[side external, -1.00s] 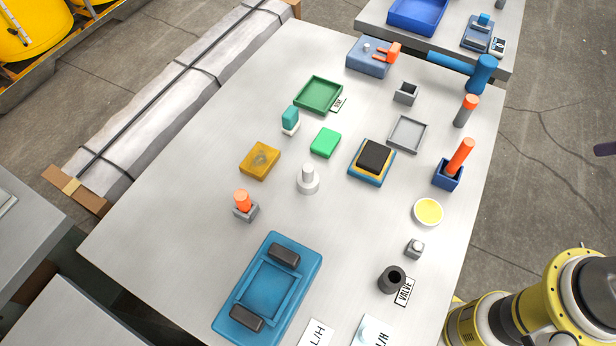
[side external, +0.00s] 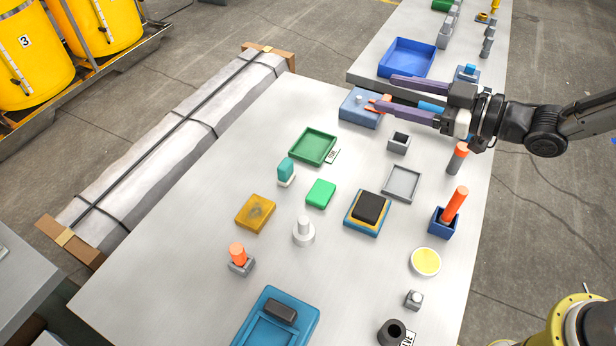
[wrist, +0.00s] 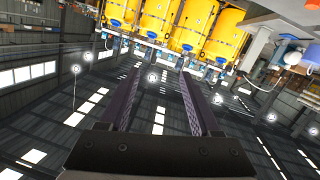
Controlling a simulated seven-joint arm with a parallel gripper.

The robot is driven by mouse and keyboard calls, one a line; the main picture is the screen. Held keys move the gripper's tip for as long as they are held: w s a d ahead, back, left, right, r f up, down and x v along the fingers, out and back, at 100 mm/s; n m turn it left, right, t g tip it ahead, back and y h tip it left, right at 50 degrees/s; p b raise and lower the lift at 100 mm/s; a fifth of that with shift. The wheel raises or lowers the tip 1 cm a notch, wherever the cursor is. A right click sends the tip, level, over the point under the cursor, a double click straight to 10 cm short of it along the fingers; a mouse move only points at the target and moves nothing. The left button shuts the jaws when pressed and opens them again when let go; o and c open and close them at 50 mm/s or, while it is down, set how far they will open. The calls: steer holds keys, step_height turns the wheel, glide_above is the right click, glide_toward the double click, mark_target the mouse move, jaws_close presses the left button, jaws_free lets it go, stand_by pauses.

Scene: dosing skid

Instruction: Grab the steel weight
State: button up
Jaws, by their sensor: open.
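A pale grey stepped cylinder with a narrower top (side external: 303,232) stands upright near the middle of the steel table. A small grey block with a round knob (side external: 414,299) sits near the right edge. I cannot tell for sure which is the steel weight. My gripper (side external: 379,92) is open above the table's far right end, its purple fingers pointing left, well away from both. In the wrist view my gripper (wrist: 160,73) has nothing between its fingers; neither candidate is distinguishable there.
A blue-grey block with an orange part (side external: 360,108) lies beneath my fingers. A green tray (side external: 313,146), yellow block (side external: 256,213), dark-topped block (side external: 367,212) and blue holder with an orange rod (side external: 444,221) stand around.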

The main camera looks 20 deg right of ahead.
steer(key=s+a+f+n+g+y, duration=0.1)
steer(key=s+a+f+g, duration=0.15)
steer(key=f, duration=0.25)
steer(key=s+a+f+g+y, duration=0.1)
steer(key=a+f, duration=0.3)
steer(key=f, duration=0.2)
steer(key=g, duration=0.2)
glide_toward(304, 229)
steer(key=shift+n, duration=0.4)
steer(key=x, duration=0.5)
steer(key=w+x, duration=0.1)
steer(key=x, duration=0.1)
steer(key=shift+w+r, duration=0.15)
steer(key=shift+w, duration=0.1)
steer(key=shift+x, duration=2.9)
steer(key=shift+s, duration=0.1)
steer(key=shift+c, duration=0.3)
jaws_close()
